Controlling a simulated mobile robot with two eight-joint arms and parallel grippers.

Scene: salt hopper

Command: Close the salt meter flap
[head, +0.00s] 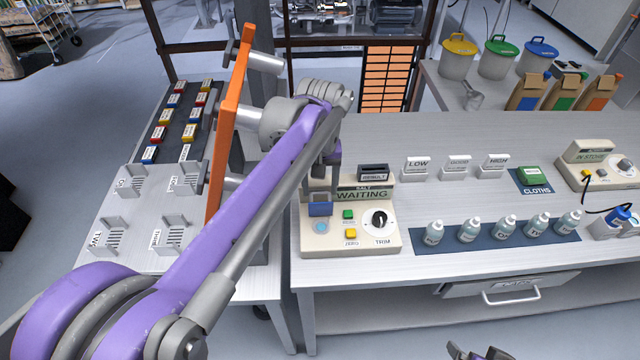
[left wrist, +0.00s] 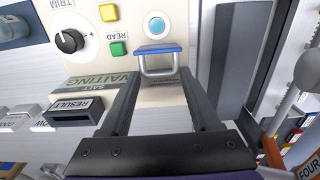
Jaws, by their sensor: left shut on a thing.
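The salt meter (head: 375,238) is a cream box on the bench, with WAITING on its display. Its flap (head: 320,205) is blue-edged and stands raised behind the round pale-blue port (head: 320,227), which is uncovered. In the left wrist view the flap (left wrist: 157,49) shows as a blue bar with a grey frame at my fingertips. My left gripper (head: 331,172), also in the left wrist view (left wrist: 158,75), has its fingers either side of that frame and is shut on it. The exact contact is hard to see. My right gripper (head: 480,353) shows only partly at the bottom edge.
Green and yellow buttons and a TRIM knob (head: 379,219) sit beside the port. A RESULT holder (head: 373,173) stands behind the meter. Several bottles stand on a blue mat (head: 453,242) to the right. An orange-edged upright panel (head: 228,130) is left of my arm.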

